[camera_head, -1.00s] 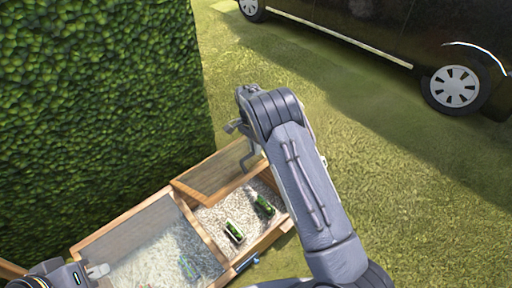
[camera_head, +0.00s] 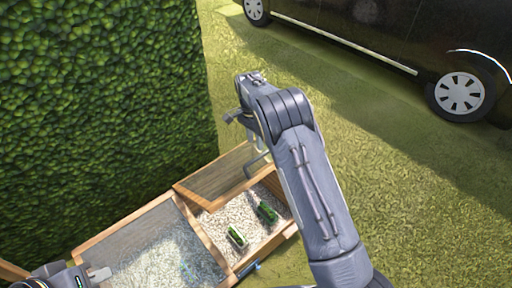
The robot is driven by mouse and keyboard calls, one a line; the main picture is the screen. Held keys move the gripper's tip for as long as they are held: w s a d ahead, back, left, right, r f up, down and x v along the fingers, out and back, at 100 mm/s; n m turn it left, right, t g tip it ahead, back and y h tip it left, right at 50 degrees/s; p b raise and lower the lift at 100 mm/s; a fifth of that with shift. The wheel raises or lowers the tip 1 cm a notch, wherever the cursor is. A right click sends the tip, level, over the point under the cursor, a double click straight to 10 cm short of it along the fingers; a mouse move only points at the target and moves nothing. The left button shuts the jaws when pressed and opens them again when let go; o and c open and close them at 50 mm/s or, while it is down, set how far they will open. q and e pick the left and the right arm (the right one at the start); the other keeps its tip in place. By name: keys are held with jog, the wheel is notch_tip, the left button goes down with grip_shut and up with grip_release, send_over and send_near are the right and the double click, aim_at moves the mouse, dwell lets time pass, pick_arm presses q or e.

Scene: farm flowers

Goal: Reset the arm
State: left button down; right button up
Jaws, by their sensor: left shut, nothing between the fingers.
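My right arm (camera_head: 310,190) reaches up from the bottom right, bent at its far end. My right gripper (camera_head: 242,145) hangs at that end, above the back part of the wooden box; its fingers look apart and I see nothing held. My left gripper (camera_head: 98,274) is at the bottom left corner, shut and empty, by the box's left edge. Most of my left arm is out of view.
The wooden box (camera_head: 213,248) has pale filling and glassy panels. Two small green-labelled items (camera_head: 236,236) (camera_head: 267,212) lie in its right compartment. A hedge (camera_head: 100,110) stands left, a dark van (camera_head: 400,30) top right. The grass between is clear.

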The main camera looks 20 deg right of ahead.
jog(key=shift+w+a+r, duration=0.1)
jog(key=shift+r, duration=0.6)
jog(key=s+d+r+n+t+y+p, duration=0.1)
jog(key=s+d+r+n+y+p, duration=0.15)
jog(key=s+r, duration=0.6)
jog(key=s+d+r+n+t+y+p, duration=0.1)
jog(key=s+d+r+t+y, duration=0.15)
jog(key=s+r, duration=0.6)
jog(key=s+a+r+n+t+p, duration=0.1)
jog(key=s+n, duration=0.3)
jog(key=s, duration=0.6)
jog(key=s+a+r+n+t+p, duration=0.2)
jog(key=s+a+r+n, duration=0.1)
jog(key=s, duration=0.8)
jog(key=shift+s+a+r+n+h+p, duration=0.2)
jog(key=shift+a+r+n+h+p, duration=0.15)
jog(key=shift+a+n, duration=0.3)
jog(key=shift+s+d+t, duration=0.1)
jog(key=shift+t, duration=0.15)
